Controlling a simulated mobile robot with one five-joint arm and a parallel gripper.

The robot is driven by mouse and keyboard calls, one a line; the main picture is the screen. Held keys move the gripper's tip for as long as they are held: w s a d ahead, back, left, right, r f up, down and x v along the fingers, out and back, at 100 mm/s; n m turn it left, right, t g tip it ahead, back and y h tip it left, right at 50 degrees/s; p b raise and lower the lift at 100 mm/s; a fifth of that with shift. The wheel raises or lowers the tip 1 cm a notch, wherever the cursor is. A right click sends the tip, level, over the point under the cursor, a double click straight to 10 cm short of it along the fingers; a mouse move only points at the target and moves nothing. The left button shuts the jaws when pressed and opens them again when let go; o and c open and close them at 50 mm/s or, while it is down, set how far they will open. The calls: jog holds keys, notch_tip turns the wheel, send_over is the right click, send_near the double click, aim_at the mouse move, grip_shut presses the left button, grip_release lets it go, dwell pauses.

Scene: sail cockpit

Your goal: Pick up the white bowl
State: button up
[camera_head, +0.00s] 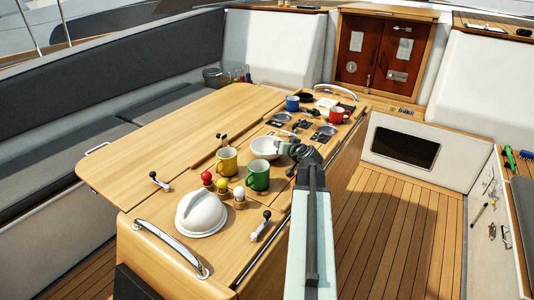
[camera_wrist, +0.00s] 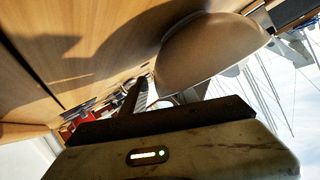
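The white bowl (camera_head: 265,147) stands upright on the wooden cockpit table (camera_head: 190,125), just beyond the yellow and green mugs. My gripper (camera_head: 284,147) is at the bowl's right side in the head view, very close to its rim. In the wrist view the bowl (camera_wrist: 208,48) fills the upper middle, shaded and seen from its outer side. A dark finger shows beside its edge there. I cannot tell whether the fingers touch the bowl or how far apart they are; my wrist hides part of them.
A yellow mug (camera_head: 227,161) and a green mug (camera_head: 258,175) stand close in front of the bowl. Egg cups and a white dome (camera_head: 201,212) are nearer. A blue mug (camera_head: 292,103) and a red mug (camera_head: 337,115) stand behind. The table's left leaf is clear.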

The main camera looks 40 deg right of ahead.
jog(key=shift+w, duration=0.1)
grip_shut()
jog(key=shift+r, duration=0.1)
notch_tip(320, 180, up, 10)
jog(key=p, duration=1)
